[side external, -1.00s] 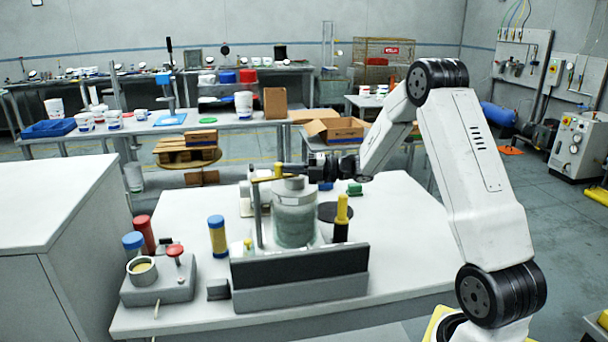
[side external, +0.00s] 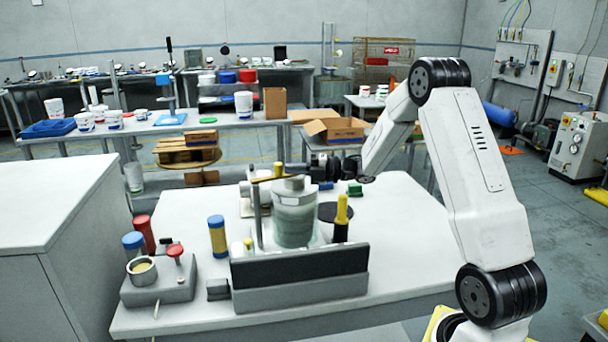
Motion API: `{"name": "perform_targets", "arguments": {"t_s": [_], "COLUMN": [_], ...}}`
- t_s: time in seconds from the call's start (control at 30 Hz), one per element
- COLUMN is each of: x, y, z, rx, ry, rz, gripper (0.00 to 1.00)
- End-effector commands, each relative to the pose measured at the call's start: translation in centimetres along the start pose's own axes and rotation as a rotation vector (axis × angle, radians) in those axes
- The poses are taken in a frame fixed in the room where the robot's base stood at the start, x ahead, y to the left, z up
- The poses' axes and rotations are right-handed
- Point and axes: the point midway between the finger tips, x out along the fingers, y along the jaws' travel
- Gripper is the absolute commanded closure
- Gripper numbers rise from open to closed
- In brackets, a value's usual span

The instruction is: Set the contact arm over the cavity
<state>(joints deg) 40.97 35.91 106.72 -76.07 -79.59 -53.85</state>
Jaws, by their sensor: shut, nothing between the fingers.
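The contact arm (side external: 268,179) looks like a thin brass-brown bar on top of an upright post (side external: 257,215). It points right, and its end is at the upper rim of a grey, glassy cylinder (side external: 295,218). A yellow knob (side external: 279,168) stands up on the bar. My gripper (side external: 288,168) is shut and empty, level with the knob and just right of it. I cannot tell whether its tips touch the knob. A cavity is not clearly visible; the cylinder's top is partly hidden by the bar.
A dark panel on a grey block (side external: 300,292) stands in front of the cylinder. A yellow-topped black bottle (side external: 341,218) is to its right, a blue-and-yellow container (side external: 217,236) to its left. A grey box with a red button (side external: 175,252) is farther left.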

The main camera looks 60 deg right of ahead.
Motion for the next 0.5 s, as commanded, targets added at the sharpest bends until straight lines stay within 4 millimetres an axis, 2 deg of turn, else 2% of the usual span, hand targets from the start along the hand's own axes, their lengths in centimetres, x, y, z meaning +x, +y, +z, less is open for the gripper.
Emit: {"name": "perform_targets", "arguments": {"t_s": [0.33, 0.5], "x": [-2.4, -4.8], "y": [0.0, 0.0], "z": [-2.4, -0.8], "rx": [-0.001, -0.002], "ry": [-0.001, -0.004], "rz": [0.0, 0.001], "gripper": [1.0, 1.0]}}
